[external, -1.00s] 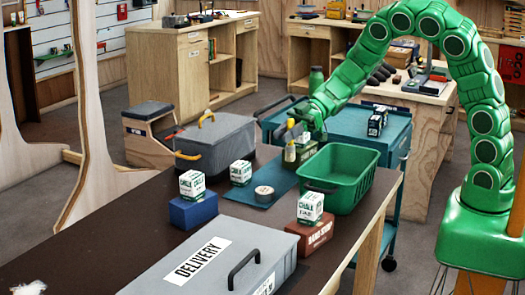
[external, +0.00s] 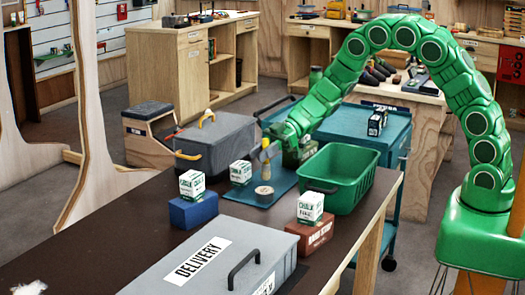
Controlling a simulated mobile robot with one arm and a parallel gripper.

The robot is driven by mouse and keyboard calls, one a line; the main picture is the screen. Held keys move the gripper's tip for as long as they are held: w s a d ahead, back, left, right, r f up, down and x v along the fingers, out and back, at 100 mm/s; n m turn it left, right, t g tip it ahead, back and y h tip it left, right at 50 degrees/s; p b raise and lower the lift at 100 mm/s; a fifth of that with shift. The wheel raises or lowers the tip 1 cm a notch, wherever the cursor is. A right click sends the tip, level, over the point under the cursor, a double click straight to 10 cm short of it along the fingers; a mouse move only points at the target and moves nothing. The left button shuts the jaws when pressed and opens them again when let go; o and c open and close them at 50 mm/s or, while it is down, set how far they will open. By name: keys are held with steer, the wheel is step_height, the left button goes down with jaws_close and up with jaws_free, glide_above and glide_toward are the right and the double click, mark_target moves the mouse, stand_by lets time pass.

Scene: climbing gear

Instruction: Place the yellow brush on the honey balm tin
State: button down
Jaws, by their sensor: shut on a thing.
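The honey balm tin (external: 264,195) is a small round tin with a pale lid, lying flat on a teal mat (external: 283,182) on the dark table. The yellow brush (external: 266,171) shows small, upright above the tin. My gripper (external: 265,155) is shut on it from above. The brush's lower end is at or just over the lid; I cannot tell whether they touch. The gripper's fingers are small here and partly blend with the brush.
A chalk box (external: 240,172) stands close left of the tin. A green basket (external: 345,190) is to the right, and a grey lidded case (external: 215,143) behind left. A chalk box (external: 310,206) on a red-brown box (external: 312,236) and a grey delivery box (external: 215,262) are in front.

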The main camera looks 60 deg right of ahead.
steer(key=shift+w+f, duration=0.2)
steer(key=shift+f, duration=1.6)
steer(key=shift+f, duration=0.2)
steer(key=c, duration=0.9)
jaws_free()
steer(key=shift+r, duration=0.1)
